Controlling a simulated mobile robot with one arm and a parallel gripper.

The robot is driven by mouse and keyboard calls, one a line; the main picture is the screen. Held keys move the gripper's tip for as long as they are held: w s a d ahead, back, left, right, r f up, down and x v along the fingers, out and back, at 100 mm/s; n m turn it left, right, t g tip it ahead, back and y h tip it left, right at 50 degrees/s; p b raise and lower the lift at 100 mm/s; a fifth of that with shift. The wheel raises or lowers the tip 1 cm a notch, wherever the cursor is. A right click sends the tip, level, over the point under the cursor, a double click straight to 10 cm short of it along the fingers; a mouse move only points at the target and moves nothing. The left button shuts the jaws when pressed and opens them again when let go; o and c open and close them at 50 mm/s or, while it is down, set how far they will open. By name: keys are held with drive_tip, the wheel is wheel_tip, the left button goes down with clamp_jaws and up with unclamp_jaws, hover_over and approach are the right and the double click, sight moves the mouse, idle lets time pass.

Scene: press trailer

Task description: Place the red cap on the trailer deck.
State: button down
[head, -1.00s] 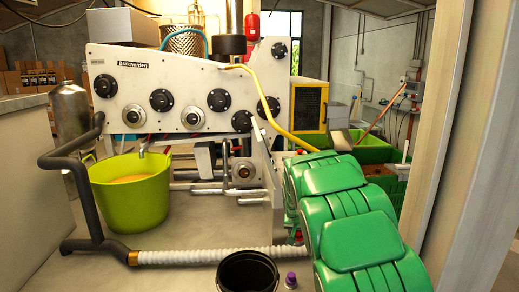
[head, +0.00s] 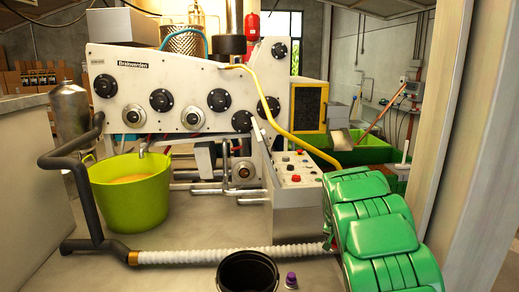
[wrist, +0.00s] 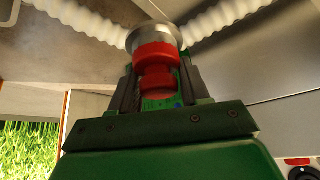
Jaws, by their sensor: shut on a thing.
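The red cap (wrist: 155,52) shows in the wrist view between the fingers of my gripper (wrist: 158,82), which is shut on it. Its far end meets a silver pipe fitting (wrist: 153,33) where white ribbed hose runs off to both sides. I cannot tell whether the cap is still joined to the fitting or only in line with it. In the head view a small red part, likely the cap (head: 331,244), shows at the hose's right end, beside my green arm. My arm hides most of the gripper there. The grey trailer deck (head: 190,278) lies below.
A black bucket (head: 248,272) and a small purple-topped item (head: 291,281) stand on the deck left of my arm. The white ribbed hose (head: 215,256) crosses behind them. A lime tub (head: 130,195) and the press machine (head: 190,90) stand farther back. The front-left deck is clear.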

wheel_tip(320, 180, down, 18)
drive_tip(key=shift+f, duration=0.25)
idle(0.8)
drive_tip(key=c, duration=0.5)
unclamp_jaws()
drive_tip(key=shift+f, duration=0.1)
drive_tip(key=shift+c, duration=0.2)
drive_tip(key=shift+s+a+r, duration=0.1)
drive_tip(key=shift+s+r, duration=0.15)
drive_tip(key=shift+r, duration=0.4)
drive_tip(key=v, duration=1)
drive_tip(key=shift+s+a+r, duration=0.2)
drive_tip(key=shift+r, duration=0.1)
